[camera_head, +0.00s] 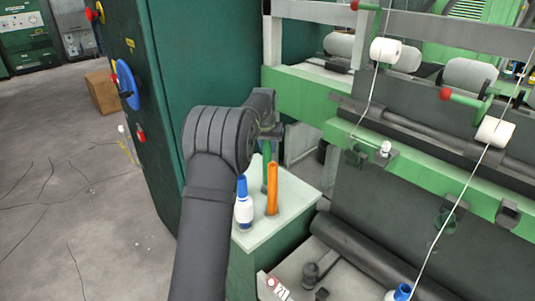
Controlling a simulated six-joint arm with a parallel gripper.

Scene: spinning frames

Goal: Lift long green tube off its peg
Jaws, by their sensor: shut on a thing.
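The long green tube (266,162) stands upright above the pale top of a green cabinet (290,203), behind an orange tube. My gripper (268,133) is at its upper part, shut on it. My arm and wrist come up from the bottom and cover part of the view left of the tube. The tube's lower end is partly hidden by the orange tube, and its peg does not show. I cannot tell whether the tube is on the peg.
The orange tube (272,188) stands close in front of the green tube. A white bottle with a blue cap (244,207) stands to its left on the cabinet top. A tall dark green machine cabinet (165,100) rises on the left. Spinning frames with white bobbins (385,50) fill the right.

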